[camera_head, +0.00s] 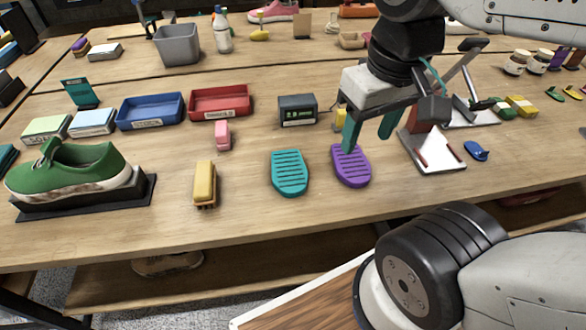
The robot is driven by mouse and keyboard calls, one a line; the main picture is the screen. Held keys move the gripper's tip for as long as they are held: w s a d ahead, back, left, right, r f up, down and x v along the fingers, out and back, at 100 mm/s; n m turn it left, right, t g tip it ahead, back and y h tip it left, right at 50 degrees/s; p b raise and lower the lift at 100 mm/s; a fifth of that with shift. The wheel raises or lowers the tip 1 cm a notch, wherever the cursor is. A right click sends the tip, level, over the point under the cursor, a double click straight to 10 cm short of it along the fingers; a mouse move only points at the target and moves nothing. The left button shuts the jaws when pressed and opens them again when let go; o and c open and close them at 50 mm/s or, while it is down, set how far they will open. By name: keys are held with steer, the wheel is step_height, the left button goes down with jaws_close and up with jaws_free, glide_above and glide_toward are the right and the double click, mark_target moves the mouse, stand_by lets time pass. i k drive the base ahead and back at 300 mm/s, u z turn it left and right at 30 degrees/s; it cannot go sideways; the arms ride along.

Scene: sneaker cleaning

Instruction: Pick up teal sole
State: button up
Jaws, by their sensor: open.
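The teal sole (290,173) lies flat on the wooden table near its front edge, ridged side up. A purple sole (351,166) lies just to its right, a small gap apart. My gripper (367,136) is open, with teal fingers pointing down. It is above and behind the purple sole, to the right of the teal sole. One finger overlaps the purple sole's upper end in the picture; I cannot tell whether they touch. Nothing shows between the fingers.
A yellow brush (205,184) and a pink block (222,135) stand left of the teal sole. A dark grey box (297,110) is behind it. A green sneaker (70,170) sits on a black stand at left. A white-based stand (437,155) is at right. Bare table surrounds the teal sole.

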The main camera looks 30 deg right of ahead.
mark_target(289, 173)
steer(key=k, duration=0.5)
steer(key=z, duration=3.65)
steer(key=k, duration=2.3)
steer(key=u, duration=1.9)
